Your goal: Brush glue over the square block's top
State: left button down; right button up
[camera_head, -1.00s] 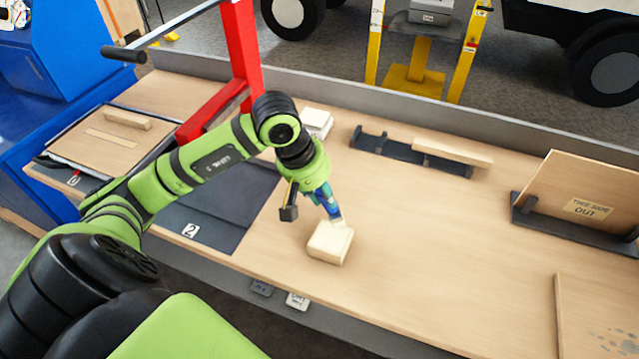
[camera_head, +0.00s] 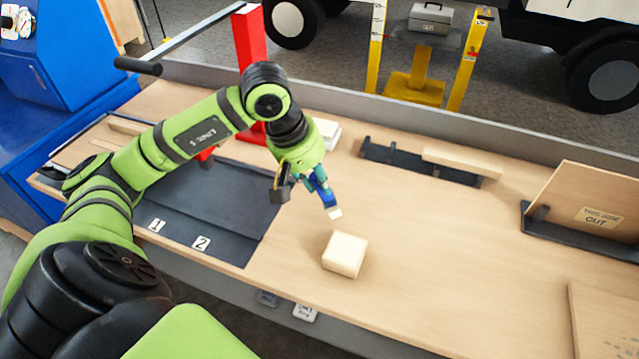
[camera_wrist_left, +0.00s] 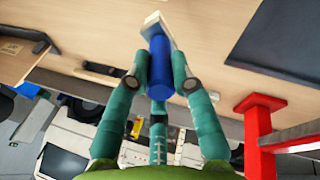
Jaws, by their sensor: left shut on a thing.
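The square block (camera_head: 345,254) is pale wood and sits flat on the bench, right of the dark mat. My left gripper (camera_head: 314,181) is shut on a blue-handled brush (camera_head: 325,194), just behind the block. The brush's pale tip points down and appears apart from the block, behind its top. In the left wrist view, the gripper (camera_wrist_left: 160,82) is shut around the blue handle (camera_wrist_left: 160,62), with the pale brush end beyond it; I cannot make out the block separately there. Any glue on the block's top is too faint to tell. My right gripper is not in view.
A dark mat (camera_head: 215,235) with number labels lies left. A red post (camera_head: 249,38) stands behind my left arm. A dark rack (camera_head: 405,160) with a wooden strip is at the back, and a board in a dark holder (camera_head: 570,238) at right. The bench's middle right is clear.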

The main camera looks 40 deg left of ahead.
pick_arm(q)
jog(key=shift+a+r+p, duration=0.1)
jog(key=shift+r+p, duration=0.2)
jog(key=shift+r, duration=0.9)
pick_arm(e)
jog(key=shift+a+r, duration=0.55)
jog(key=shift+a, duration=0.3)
